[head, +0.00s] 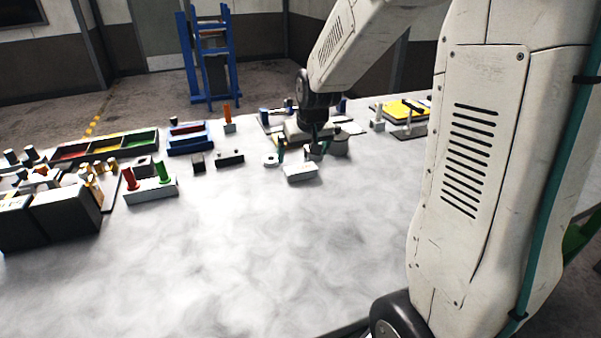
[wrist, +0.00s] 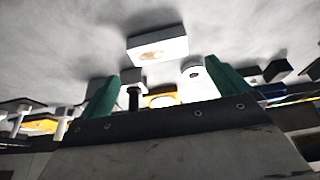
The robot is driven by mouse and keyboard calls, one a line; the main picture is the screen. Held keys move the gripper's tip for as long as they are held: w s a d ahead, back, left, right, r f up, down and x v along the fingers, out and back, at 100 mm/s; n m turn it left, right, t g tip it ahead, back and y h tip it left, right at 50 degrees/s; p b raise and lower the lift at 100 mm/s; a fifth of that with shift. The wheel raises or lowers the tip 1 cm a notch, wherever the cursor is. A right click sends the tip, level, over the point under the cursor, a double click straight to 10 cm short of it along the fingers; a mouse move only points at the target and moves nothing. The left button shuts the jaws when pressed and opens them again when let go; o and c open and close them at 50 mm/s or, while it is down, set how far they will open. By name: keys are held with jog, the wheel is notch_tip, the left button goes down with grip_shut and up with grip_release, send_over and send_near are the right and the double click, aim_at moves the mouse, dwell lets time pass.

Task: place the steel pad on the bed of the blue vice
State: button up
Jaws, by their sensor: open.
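My gripper (head: 302,150) is over the far middle of the table in the head view, partly hidden by the wrist. In the wrist view its two green fingers stand wide apart, with nothing held between them (wrist: 168,92). A pale block (head: 300,172) lies on the table just in front of the gripper. A pale block with a brownish patch (wrist: 157,48) shows beyond the fingers in the wrist view. I cannot tell for sure which piece is the steel pad. A low blue fixture (head: 190,140), likely the blue vice, stands farther left; its bed is too small to make out.
A tray with red, yellow and green sections (head: 105,146) stands at the left. A pale block with red and green pegs (head: 150,190) is in front of it. A yellow plate (head: 400,109) lies at the right. The table's near middle is clear.

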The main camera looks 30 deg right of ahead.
aim_at(300, 168)
jog(key=x, duration=0.6)
jog(key=shift+s+f, duration=0.15)
jog(key=shift+f, duration=0.35)
jog(key=shift+r, duration=0.1)
jog(key=c, duration=1.4)
jog(key=shift+c, duration=0.2)
